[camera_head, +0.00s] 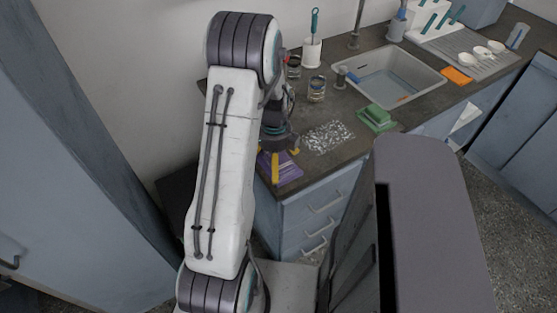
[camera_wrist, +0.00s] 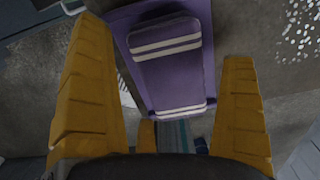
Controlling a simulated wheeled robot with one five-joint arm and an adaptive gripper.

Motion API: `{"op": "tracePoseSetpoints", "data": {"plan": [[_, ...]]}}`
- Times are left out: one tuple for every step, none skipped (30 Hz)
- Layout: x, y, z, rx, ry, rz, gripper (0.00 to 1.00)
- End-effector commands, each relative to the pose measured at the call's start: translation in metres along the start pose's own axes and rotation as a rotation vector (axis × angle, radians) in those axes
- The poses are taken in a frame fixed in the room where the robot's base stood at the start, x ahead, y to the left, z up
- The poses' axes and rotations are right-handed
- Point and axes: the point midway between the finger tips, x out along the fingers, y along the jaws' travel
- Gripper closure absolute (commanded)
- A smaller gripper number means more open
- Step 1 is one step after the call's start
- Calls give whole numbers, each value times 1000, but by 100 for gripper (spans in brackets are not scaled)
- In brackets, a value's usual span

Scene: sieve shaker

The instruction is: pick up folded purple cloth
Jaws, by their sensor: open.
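The folded purple cloth (camera_head: 288,167) lies on the dark counter near its front left corner, partly hidden by my arm and gripper in the head view. In the wrist view the cloth (camera_wrist: 170,65) is purple with pale stripes near both ends of its upper fold, over a wider purple layer. My gripper (camera_wrist: 165,95) is open, its yellow fingers on either side of the cloth. The cloth shows between and beyond the fingers. I cannot tell whether either finger touches it. In the head view a yellow finger (camera_head: 275,168) shows over the cloth.
A speckled white patch (camera_head: 328,136) lies right of the cloth. Cans (camera_head: 316,89), a green sponge-like item (camera_head: 377,117) and a sink (camera_head: 388,77) are farther along the counter. Drawers (camera_head: 318,208) are below the front edge. A wall stands behind.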

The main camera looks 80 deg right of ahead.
Motion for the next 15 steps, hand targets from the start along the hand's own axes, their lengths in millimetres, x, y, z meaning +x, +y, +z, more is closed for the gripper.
{"op": "tracePoseSetpoints", "data": {"plan": [[1, 0, 0, 0, 0, 0, 0], [1, 0, 0, 0, 0, 0, 0], [1, 0, 0, 0, 0, 0, 0], [0, 0, 0, 0, -1, 0, 0], [0, 0, 0, 0, 0, 0, 0], [0, 0, 0, 0, 0, 0, 0], [0, 0, 0, 0, 0, 0, 2], [0, 0, 0, 0, 0, 0, 5], [0, 0, 0, 0, 0, 0, 8], [0, 0, 0, 0, 0, 0, 11], [0, 0, 0, 0, 0, 0, 14], [0, 0, 0, 0, 0, 0, 17], [0, 0, 0, 0, 0, 0, 20], [0, 0, 0, 0, 0, 0, 22], [0, 0, 0, 0, 0, 0, 26]]}}
